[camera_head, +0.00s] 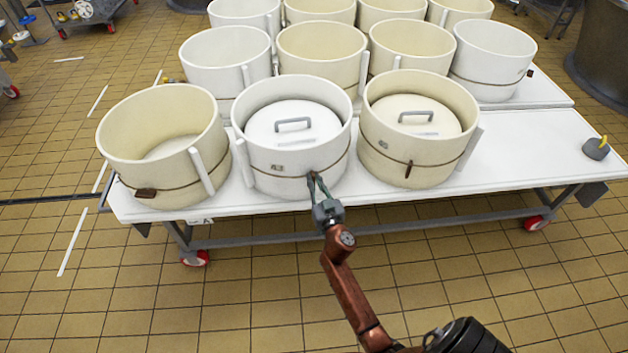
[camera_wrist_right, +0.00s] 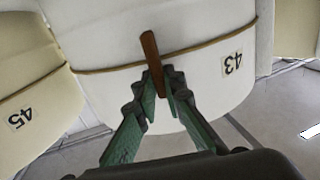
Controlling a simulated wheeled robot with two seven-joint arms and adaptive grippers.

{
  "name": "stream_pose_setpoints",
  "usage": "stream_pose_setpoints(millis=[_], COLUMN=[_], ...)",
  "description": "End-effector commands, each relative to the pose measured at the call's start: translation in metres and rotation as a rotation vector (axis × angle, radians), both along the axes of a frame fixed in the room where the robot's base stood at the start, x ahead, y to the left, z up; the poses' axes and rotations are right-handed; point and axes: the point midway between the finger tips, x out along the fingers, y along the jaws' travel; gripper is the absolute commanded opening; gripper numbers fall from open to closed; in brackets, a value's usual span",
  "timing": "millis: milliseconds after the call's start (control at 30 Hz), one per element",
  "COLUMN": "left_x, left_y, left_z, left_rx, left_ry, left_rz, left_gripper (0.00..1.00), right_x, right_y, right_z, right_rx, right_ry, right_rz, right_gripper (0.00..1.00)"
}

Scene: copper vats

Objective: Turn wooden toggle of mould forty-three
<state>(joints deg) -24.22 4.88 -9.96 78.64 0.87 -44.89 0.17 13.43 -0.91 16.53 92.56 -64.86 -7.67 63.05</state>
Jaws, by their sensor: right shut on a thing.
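Mould forty-three (camera_head: 260,160) is a white round mould with a lid inside, in the middle of the front row in the head view. Its label, 43, shows upside down in the right wrist view (camera_wrist_right: 232,64). A cord runs around it, and the brown wooden toggle (camera_wrist_right: 151,58) sits on that cord. My right gripper (camera_head: 312,179) is at the front of the mould, its green fingers (camera_wrist_right: 160,88) shut on the lower part of the toggle. The toggle stands nearly upright, slightly tilted, in the wrist view. My left gripper is not in view.
A cream mould (camera_head: 405,160) with a lid and its own toggle stands to the right. An open, empty mould (camera_head: 150,175) stands to the left. More moulds fill the rows behind. The white table (camera_head: 530,150) has free room at right, with a small grey object (camera_head: 596,149).

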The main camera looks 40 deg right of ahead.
Motion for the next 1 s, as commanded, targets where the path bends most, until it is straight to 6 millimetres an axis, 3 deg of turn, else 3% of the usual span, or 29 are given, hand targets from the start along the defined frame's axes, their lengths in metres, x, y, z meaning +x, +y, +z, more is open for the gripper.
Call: stream_pose_setpoints(millis=[367, 1000], left_x=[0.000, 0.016], left_y=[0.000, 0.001], left_z=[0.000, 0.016], left_rx=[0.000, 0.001], left_ry=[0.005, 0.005], left_rz=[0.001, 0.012], left_gripper=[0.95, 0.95], right_x=[0.001, 0.004], right_y=[0.002, 0.012], right_z=[-0.001, -0.006], right_rx=[-0.088, -0.621], right_ry=[0.031, 0.222], right_rz=[0.001, 0.002], right_gripper=[0.00, 0.00])
